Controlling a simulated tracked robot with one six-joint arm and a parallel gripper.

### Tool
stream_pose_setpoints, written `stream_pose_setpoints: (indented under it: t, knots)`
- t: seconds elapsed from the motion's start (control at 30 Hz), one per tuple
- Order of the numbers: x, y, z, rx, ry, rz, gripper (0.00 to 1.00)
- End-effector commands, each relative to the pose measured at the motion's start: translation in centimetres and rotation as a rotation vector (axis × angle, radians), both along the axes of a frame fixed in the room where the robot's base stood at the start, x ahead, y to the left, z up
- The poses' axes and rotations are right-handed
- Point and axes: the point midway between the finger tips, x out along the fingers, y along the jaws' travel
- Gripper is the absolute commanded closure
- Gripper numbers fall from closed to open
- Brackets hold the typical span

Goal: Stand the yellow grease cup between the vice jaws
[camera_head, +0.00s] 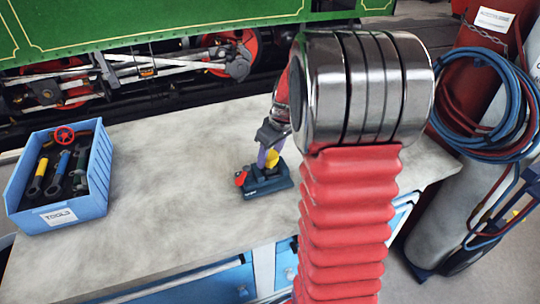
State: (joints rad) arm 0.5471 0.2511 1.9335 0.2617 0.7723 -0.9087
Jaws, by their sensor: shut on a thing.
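The yellow grease cup (272,159) shows as a small patch of yellow just above the vice. The dark blue vice (270,184) stands on the bench right of its middle, with a red part at its left. My gripper (268,154) points down over the vice and is shut on the yellow grease cup, with a purple finger to its left. The cup's lower part and the gap between the vice jaws are hard to make out. I cannot tell whether the cup touches the jaws.
A blue tool bin (30,219) with several tools and a red handwheel stands at the bench's left. The grey bench top (160,180) is clear between bin and vice. A green steam tram (130,20) is behind. Gas cylinders with coiled hoses (480,140) stand at the right.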

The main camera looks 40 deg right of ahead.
Motion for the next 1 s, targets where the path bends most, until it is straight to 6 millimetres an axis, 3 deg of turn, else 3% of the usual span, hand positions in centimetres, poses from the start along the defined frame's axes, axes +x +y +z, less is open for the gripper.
stream_pose_setpoints:
  t: [1.0]
  knots:
    - [0.07, -0.01, -0.58, -0.001, -0.002, 0.001, 0.89]
